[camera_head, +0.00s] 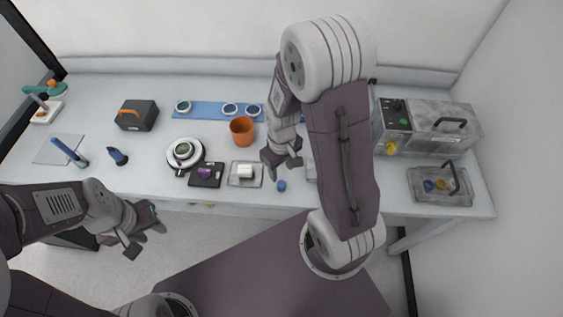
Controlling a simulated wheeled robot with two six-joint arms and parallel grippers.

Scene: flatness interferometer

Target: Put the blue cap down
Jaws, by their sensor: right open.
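A small blue cap (281,186) is on the light table near its front edge, right of a grey plate with a white block. My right gripper (283,168) is just behind and above the cap in the picture. Its fingers are spread, with nothing seen between them, and the cap shows apart from them. My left gripper (146,239) is in front of the table's front edge, far left of the cap. Its fingers look spread and empty.
The white block (245,171), a black pad (206,181), an orange cup (242,130) and a round stand (184,153) are left of the cap. A blue mat (205,111) lies behind. A grey machine (428,127) and clear tray (441,198) are at right. My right arm hides the table's middle right.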

